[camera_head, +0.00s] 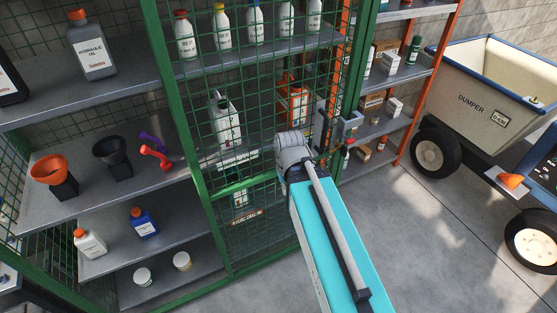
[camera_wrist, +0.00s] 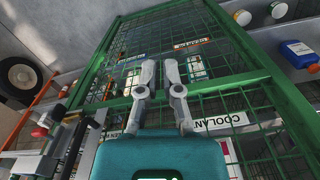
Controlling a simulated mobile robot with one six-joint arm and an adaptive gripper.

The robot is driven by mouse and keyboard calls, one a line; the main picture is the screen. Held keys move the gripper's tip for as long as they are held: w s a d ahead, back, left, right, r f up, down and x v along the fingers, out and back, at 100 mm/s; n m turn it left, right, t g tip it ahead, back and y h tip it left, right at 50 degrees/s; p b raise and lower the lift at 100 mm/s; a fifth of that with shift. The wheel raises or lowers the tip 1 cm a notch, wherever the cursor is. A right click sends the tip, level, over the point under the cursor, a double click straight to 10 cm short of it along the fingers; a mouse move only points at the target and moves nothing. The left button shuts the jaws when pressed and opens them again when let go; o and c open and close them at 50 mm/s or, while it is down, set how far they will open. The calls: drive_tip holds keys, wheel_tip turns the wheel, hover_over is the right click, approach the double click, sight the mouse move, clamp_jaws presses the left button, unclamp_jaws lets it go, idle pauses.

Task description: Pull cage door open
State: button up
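The cage door (camera_head: 262,75) is a green frame with wire mesh, standing upright in front of shelves of bottles. It fills much of the wrist view, with its green frame bar (camera_wrist: 215,92) crossing there. A dark upright handle (camera_head: 321,125) is near the door's right side, next to a grey latch part (camera_head: 350,125). In the wrist view the dark handle bar (camera_wrist: 74,146) is at lower left, left of my fingers. My gripper (camera_wrist: 160,66) has its two grey fingers apart, with nothing seen between them. In the head view my wrist hides the fingertips.
An orange-framed shelf (camera_head: 446,42) with boxes stands right of the cage. A dumper (camera_head: 470,95) is parked at far right. Open shelves at left hold an orange funnel (camera_head: 48,170) and bottles. Concrete floor (camera_head: 425,235) is clear before the door's right side.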

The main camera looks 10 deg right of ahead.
drive_tip(key=o, duration=0.4)
drive_tip(key=shift+w+d+f, duration=0.1)
drive_tip(key=shift+w+f, duration=0.05)
drive_tip(key=shift+f, duration=0.1)
drive_tip(key=shift+o, duration=0.8)
drive_tip(key=shift+w+d+f+y+b, duration=0.15)
drive_tip(key=shift+w+f+y+b, duration=0.1)
drive_tip(key=shift+y+b, duration=0.2)
drive_tip(key=w+d+n+t+y+b, duration=0.45)
drive_tip(key=w+d+y+b, duration=0.3)
drive_tip(key=w+d, duration=0.2)
drive_tip(key=d+r+n+t+y+b, duration=0.2)
drive_tip(key=d+t, duration=0.1)
drive_tip(key=d, duration=0.6)
drive_tip(key=d+r+n+t+y+b, duration=0.3)
drive_tip(key=d+t, duration=0.1)
drive_tip(key=d, duration=0.6)
drive_tip(key=shift+w+d+r+b, duration=0.15)
drive_tip(key=shift+d+r+b, duration=0.1)
drive_tip(key=shift+r+b, duration=0.05)
drive_tip(key=shift+a+t, duration=0.1)
drive_tip(key=shift+t, duration=0.15)
drive_tip(key=x, duration=1.3)
drive_tip(key=shift+w+a, duration=0.15)
drive_tip(key=shift+w, duration=0.15)
